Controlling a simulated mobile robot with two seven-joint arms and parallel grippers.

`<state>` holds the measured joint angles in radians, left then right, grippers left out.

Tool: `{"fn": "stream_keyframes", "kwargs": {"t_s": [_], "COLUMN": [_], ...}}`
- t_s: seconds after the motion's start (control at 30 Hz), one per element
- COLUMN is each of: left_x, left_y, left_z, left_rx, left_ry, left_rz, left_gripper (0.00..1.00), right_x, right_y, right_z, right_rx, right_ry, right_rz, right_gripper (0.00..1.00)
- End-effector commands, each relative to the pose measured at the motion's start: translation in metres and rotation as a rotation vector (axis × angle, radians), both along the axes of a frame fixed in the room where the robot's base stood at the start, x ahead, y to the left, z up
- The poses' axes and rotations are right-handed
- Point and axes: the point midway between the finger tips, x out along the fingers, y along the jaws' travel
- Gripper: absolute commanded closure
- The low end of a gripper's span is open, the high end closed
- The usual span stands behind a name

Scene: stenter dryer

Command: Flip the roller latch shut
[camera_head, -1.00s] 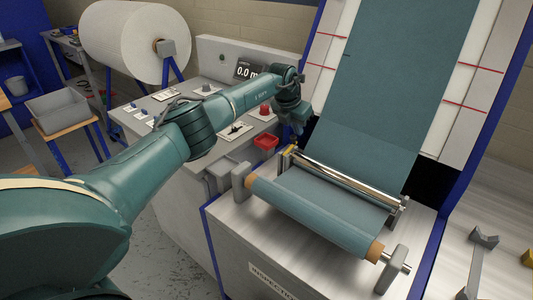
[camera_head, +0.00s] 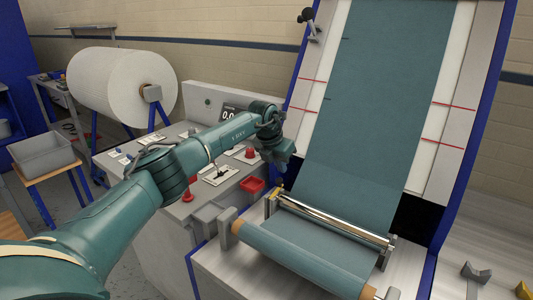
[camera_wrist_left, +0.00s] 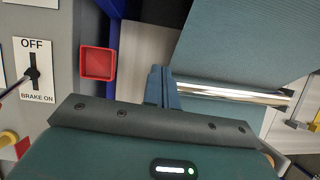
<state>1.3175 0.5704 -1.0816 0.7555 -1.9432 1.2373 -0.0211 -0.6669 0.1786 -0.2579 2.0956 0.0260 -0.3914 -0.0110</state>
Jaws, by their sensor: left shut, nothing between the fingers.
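The chrome roller (camera_head: 333,220) lies across the teal cloth at the foot of the sloping panel, with a bracket (camera_head: 387,252) at its right end. A small yellow part, perhaps the roller latch (camera_head: 279,190), shows at its left end, partly hidden; whether it is flipped open or shut I cannot tell. My left gripper (camera_head: 281,174) is just above and behind this left end, pointing down. In the left wrist view its fingers (camera_wrist_left: 162,88) are closed together and empty, beside the left end of the roller (camera_wrist_left: 230,91). Contact is not clear. My right gripper is out of view.
The cloth roll (camera_head: 300,262) lies in front of the roller. A red tray (camera_head: 252,185) and a control console (camera_head: 215,172) with knobs and a brake switch stand to the left. A large white roll (camera_head: 120,85) is behind.

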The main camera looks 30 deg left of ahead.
Motion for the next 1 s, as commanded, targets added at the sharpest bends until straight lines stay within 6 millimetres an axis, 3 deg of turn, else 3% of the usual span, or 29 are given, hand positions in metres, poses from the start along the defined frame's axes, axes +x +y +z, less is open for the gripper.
{"fn": "stream_keyframes", "kwargs": {"t_s": [0.2, 0.43, 0.63, 1.0], "left_x": [-0.020, -0.036, -0.041, -0.042], "left_y": [0.005, 0.007, 0.008, 0.008], "left_z": [0.047, 0.084, 0.096, 0.097], "left_rx": [0.001, -0.001, -0.001, 0.000], "left_ry": [-0.005, -0.003, 0.000, 0.000], "left_rz": [0.000, 0.001, 0.000, 0.001], "left_gripper": [1.00, 1.00, 1.00, 1.00], "right_x": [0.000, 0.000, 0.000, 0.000], "right_y": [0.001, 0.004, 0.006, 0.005], "right_z": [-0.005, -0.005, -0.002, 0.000], "right_rx": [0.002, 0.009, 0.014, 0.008], "right_ry": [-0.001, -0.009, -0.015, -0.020], "right_rz": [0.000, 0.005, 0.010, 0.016], "right_gripper": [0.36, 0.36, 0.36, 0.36]}}
